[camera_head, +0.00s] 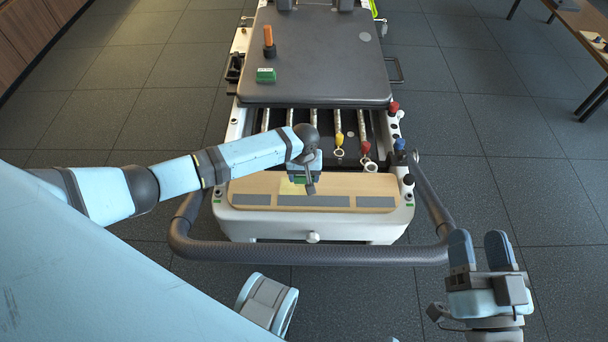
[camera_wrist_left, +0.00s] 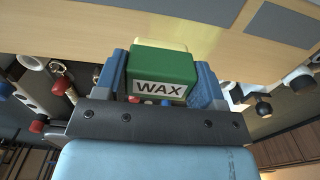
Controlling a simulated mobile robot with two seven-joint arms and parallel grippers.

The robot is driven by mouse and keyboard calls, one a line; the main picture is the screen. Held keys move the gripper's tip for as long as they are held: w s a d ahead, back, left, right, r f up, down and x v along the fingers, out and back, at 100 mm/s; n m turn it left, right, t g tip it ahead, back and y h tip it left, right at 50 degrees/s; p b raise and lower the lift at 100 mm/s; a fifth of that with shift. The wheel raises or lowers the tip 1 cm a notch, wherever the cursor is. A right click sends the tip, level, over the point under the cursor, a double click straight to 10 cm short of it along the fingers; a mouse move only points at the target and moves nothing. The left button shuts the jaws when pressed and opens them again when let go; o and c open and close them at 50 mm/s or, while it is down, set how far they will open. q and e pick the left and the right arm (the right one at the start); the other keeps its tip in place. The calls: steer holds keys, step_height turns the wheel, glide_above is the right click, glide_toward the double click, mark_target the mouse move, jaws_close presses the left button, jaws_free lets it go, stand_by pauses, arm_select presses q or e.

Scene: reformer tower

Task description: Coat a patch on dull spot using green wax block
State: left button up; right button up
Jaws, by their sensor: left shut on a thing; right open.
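My left gripper (camera_head: 304,184) is shut on a green block labelled WAX (camera_wrist_left: 163,65), held over the wooden front board (camera_head: 238,186). In the head view the gripper hides most of this block. A pale yellow patch (camera_head: 289,187) lies on the board beside the gripper; whether the block touches the board I cannot tell. A small round grey spot (camera_head: 364,37) shows on the dark padded top. My right gripper (camera_head: 480,250) is open and empty at the lower right, beyond the curved handle. I cannot tell which mark is the dull spot.
Another green block (camera_head: 266,75) and an orange stick in a dark holder (camera_head: 269,45) stand on the padded top (camera_head: 330,75). Springs with yellow and red ends (camera_head: 339,140) lie behind the board. A curved dark bar (camera_head: 300,255) runs around the front. Grey floor surrounds it.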

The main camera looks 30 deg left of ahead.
arm_select(q)
steer(key=shift+f+b, duration=0.4)
steer(key=shift+f, duration=0.1)
steer(key=shift+f+b, duration=0.85)
steer(key=shift+b, duration=0.35)
steer(key=shift+s+d+r+p, duration=0.25)
steer(key=shift+s+r+p, duration=0.2)
steer(key=shift+p, duration=0.7)
steer(key=shift+s+d, duration=0.1)
steer(key=shift+s, duration=0.15)
steer(key=shift+s+d+f+p, duration=0.1)
steer(key=shift+s+p, duration=0.1)
steer(key=shift+p, duration=0.4)
steer(key=shift+s+d+f+p, duration=0.15)
steer(key=shift+s+d+p, duration=0.05)
steer(key=shift+s+p, duration=0.35)
arm_select(e)
steer(key=shift+w+d+f+g+h, duration=0.15)
steer(key=shift+d+f+g+h, duration=0.15)
steer(key=shift+f+h, duration=0.3)
arm_select(q)
steer(key=shift+f, duration=0.3)
